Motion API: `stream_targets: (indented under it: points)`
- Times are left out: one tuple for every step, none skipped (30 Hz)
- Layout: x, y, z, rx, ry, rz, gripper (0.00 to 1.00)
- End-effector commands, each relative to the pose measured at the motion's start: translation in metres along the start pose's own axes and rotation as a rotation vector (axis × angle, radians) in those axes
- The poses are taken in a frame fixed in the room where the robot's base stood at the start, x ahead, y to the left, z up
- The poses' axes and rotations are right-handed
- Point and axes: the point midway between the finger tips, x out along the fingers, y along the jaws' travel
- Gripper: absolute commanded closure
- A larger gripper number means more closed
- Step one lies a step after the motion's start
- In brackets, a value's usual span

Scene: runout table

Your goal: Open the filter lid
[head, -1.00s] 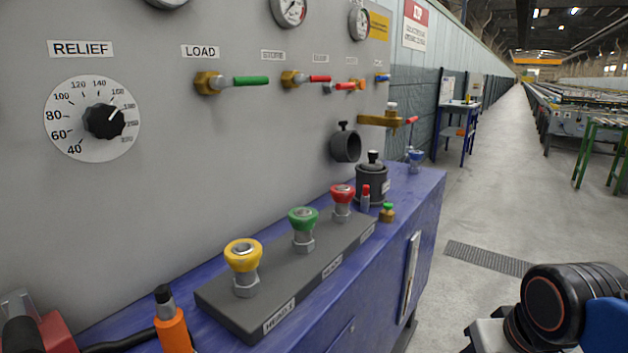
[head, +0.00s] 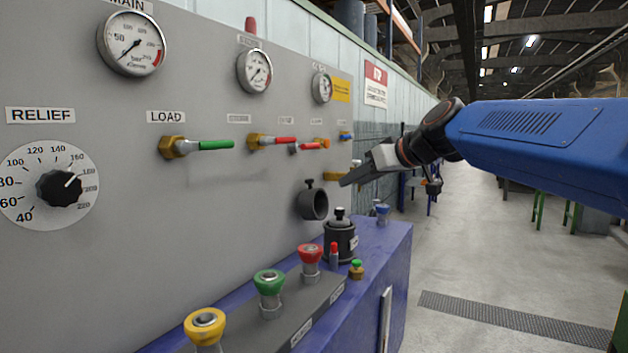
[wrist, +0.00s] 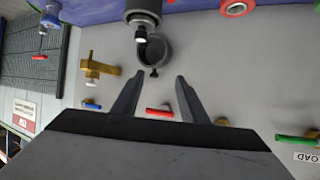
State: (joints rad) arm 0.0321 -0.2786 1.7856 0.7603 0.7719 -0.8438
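A dark canister (head: 340,242) with a knobbed lid (head: 340,220) stands upright on the blue bench, near its far end; the lid sits on top. In the wrist view the canister (wrist: 143,12) is at the top edge. A dark round port (head: 313,204) with a small knob on top juts from the grey panel; it also shows in the wrist view (wrist: 154,50). I see no filter label on either. My gripper (head: 345,182) is in front of the panel, above the canister. Its fingers (wrist: 157,82) are apart and empty, pointing toward the port.
A brass valve (wrist: 98,68) and red-handled valves (wrist: 160,112) lie close around my gripper on the panel. Red (head: 310,256), green (head: 269,284) and yellow (head: 205,325) couplings stand on a block before the canister. The aisle to the right is open floor.

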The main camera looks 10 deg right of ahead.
Motion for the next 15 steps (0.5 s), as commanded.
stream_targets:
  points:
    - [0.005,0.005,-0.017,-0.013,0.027,-0.004,0.60]
    - [0.007,0.007,-0.025,-0.020,0.040,-0.006,0.60]
    - [0.008,0.009,-0.034,-0.029,0.055,-0.008,0.60]
    - [0.009,0.010,-0.039,-0.034,0.065,-0.009,0.60]
    - [0.010,0.011,-0.043,-0.039,0.072,-0.010,0.60]
    - [0.011,0.012,-0.047,-0.042,0.079,-0.010,0.60]
    - [0.012,0.013,-0.049,-0.044,0.082,-0.010,0.60]
    - [0.013,0.013,-0.050,-0.046,0.084,-0.011,0.60]
    - [0.015,0.013,-0.051,-0.047,0.085,-0.011,0.60]
    - [0.018,0.013,-0.051,-0.047,0.085,-0.012,0.60]
    - [0.020,0.012,-0.051,-0.047,0.085,-0.013,0.60]
    - [0.024,0.012,-0.051,-0.047,0.084,-0.013,0.60]
    - [0.028,0.012,-0.051,-0.047,0.084,-0.014,0.60]
    - [0.033,0.012,-0.052,-0.046,0.084,-0.013,0.60]
    - [0.039,0.012,-0.052,-0.046,0.083,-0.013,0.60]
